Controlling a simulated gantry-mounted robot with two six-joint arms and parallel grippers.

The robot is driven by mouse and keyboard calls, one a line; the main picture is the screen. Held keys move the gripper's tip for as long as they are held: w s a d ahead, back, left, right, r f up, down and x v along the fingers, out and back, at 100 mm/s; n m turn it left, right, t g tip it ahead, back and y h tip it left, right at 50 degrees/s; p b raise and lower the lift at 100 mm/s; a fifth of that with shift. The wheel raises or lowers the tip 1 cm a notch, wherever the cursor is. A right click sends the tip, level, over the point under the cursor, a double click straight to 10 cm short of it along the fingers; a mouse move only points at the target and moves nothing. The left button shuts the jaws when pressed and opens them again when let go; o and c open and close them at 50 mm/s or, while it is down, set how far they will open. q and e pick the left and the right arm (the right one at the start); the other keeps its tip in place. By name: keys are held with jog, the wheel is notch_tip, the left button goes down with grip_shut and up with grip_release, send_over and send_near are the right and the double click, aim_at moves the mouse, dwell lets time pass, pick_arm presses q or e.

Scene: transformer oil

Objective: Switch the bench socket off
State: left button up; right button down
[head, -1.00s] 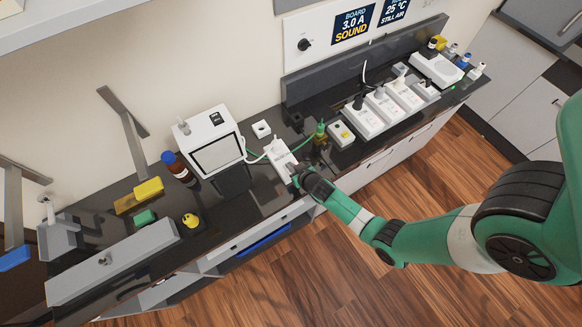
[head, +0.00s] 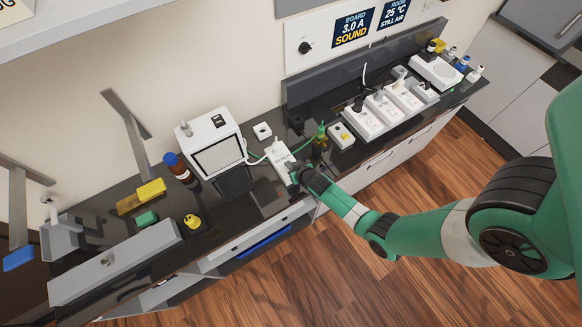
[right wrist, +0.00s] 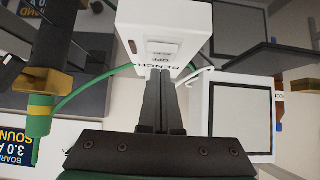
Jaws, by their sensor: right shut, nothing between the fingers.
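The bench socket (head: 282,160) is a white box on the dark bench, right of the screened white unit, in the head view. In the right wrist view the bench socket (right wrist: 180,28) shows upside-down lettering that reads BENCH and OFF, and a small switch or window on its face. My right gripper (head: 295,174) is at the near end of the socket. In the right wrist view the right gripper (right wrist: 162,82) is shut and empty, its tips at the socket's lettered end. I cannot tell whether they touch it. My left gripper is not in view.
A green-topped fitting (head: 320,133) with a green lead is close on the right. A white box with a yellow part (head: 341,136) and several white sockets (head: 363,121) stand farther right.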

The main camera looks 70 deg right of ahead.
dwell(0.3)
jog(key=r+p, duration=0.4)
jog(key=r, duration=0.1)
jog(key=shift+w+d, duration=0.2)
jog(key=shift+w, duration=0.05)
jog(key=r+p+v, duration=0.1)
jog(key=p+v, duration=0.1)
jog(key=v, duration=0.7)
jog(key=shift+w+d, duration=0.25)
jog(key=shift+w, duration=0.05)
